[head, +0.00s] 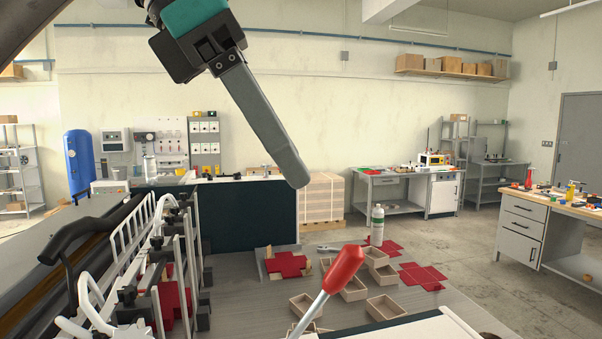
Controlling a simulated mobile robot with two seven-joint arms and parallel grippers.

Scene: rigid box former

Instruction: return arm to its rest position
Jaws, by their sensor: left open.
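My left gripper (290,165) hangs in from the top left, high above the bench. It has a teal and black body and a long grey finger slanting down to the right. It is open, holds nothing and is clear of everything on the bench; its other finger is not clearly seen. My right gripper is not in view.
A red-handled lever (344,268) rises at the front centre. Small open boxes (385,307), red cross-shaped blanks (287,265) and a white bottle (377,226) stand on the grey bench (240,310). A white-railed rack (125,250) fills the left.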

